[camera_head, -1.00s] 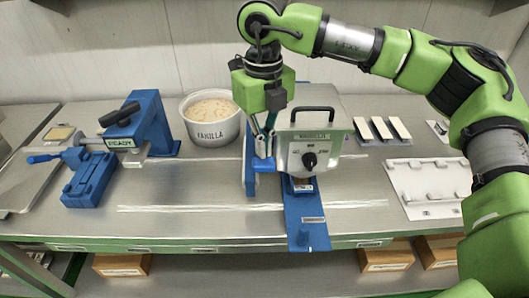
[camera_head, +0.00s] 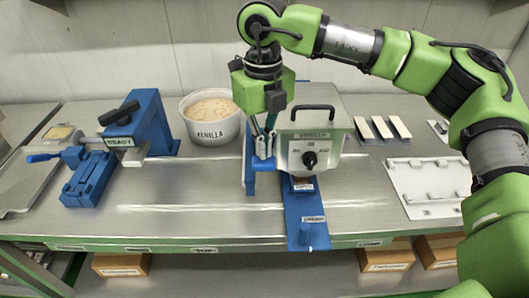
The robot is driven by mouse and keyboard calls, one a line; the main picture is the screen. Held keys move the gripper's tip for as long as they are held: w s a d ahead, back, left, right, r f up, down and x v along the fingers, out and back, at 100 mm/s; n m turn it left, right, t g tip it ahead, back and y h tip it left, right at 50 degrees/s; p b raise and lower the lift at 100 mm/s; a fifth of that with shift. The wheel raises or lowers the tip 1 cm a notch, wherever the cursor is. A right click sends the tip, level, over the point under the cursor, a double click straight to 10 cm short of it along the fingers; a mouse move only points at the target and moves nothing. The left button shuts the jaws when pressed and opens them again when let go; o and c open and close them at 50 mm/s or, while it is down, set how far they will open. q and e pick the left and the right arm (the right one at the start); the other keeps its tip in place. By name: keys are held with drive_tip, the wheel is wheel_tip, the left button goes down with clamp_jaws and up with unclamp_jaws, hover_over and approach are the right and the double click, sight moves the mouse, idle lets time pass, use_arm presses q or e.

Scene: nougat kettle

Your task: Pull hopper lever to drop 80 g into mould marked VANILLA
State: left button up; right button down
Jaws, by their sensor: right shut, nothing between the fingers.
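The hopper (camera_head: 327,156) is a pale metal box with a dark handle, a dial knob and a label that seems to read VANILLA. A blue lever end (camera_head: 263,164) stands at its left side. My right gripper (camera_head: 264,150) points down at this lever end. Its fingers are shut with nothing between them; whether they touch the lever is unclear. Below the hopper, a small brown-topped piece with a white label (camera_head: 303,187) sits on a blue slide (camera_head: 301,207). My left gripper is not in view.
A white tub marked VANILLA (camera_head: 211,118) stands left of the hopper. A blue press (camera_head: 150,123) is farther left. White bars (camera_head: 382,128) and a white tray (camera_head: 424,187) lie right. The bench front is mostly clear.

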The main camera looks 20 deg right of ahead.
sight(264, 166)
drive_tip(key=shift+f+b, duration=2.35)
drive_tip(key=shift+f, duration=0.75)
drive_tip(key=shift+r+p, duration=2.65)
drive_tip(key=shift+r, duration=2.45)
drive_tip(key=shift+f, duration=0.15)
